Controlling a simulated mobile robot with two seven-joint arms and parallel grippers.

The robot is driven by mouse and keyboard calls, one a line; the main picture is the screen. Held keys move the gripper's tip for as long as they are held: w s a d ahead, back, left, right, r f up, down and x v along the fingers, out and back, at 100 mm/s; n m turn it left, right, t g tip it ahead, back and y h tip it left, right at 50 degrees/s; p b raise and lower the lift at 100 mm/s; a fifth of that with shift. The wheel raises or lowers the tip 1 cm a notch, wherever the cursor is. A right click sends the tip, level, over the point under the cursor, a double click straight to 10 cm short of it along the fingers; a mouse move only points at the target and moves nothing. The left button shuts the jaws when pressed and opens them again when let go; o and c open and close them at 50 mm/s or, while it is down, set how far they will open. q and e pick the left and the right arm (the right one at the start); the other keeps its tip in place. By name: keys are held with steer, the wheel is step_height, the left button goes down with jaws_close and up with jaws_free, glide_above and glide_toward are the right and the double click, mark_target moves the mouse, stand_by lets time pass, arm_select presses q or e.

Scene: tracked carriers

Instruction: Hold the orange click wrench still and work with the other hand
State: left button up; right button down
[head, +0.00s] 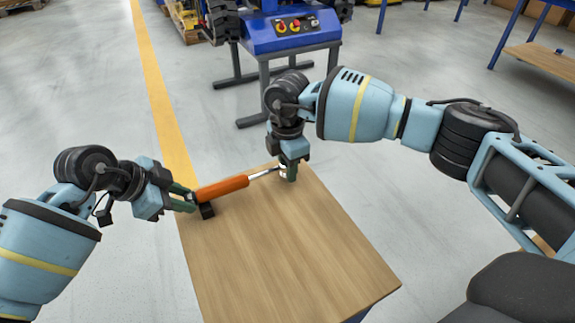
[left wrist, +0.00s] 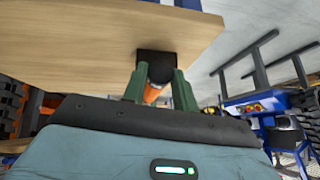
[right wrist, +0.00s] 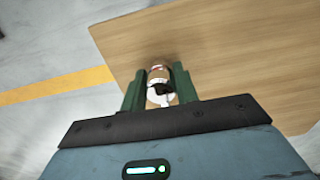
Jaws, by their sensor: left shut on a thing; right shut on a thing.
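The orange click wrench (head: 221,188) lies across the far end of the wooden table top, its shiny shaft pointing right. My left gripper (head: 188,201) is shut on the handle end. In the left wrist view, a strip of the orange handle (left wrist: 152,94) shows between the fingers, with a black block (left wrist: 156,65) just beyond. My right gripper (head: 288,172) points down at the far end of the shaft. It is shut on a small shiny piece (right wrist: 158,76), brownish above and white below. I cannot tell whether that piece belongs to the wrench.
The wooden table top (head: 285,245) is bare towards the near side. A blue machine (head: 290,32) with coloured buttons stands behind it on dark legs. A yellow floor line (head: 160,90) runs along the left. A shelf (head: 545,60) stands at the far right.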

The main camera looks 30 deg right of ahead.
arm_select(q)
steer(key=shift+s+m+t, duration=0.2)
steer(key=shift+m+t, duration=0.1)
steer(key=shift+t, duration=0.7)
steer(key=shift+s+f+m+t, duration=0.2)
steer(key=shift+m+t, duration=0.1)
steer(key=shift+t, duration=0.5)
steer(key=shift+r+t, duration=0.1)
steer(key=shift+t, duration=0.2)
steer(key=shift+s+m+t+h, duration=0.1)
steer(key=shift+m+t+h, duration=0.4)
steer(key=shift+t, duration=0.6)
steer(key=o, duration=0.6)
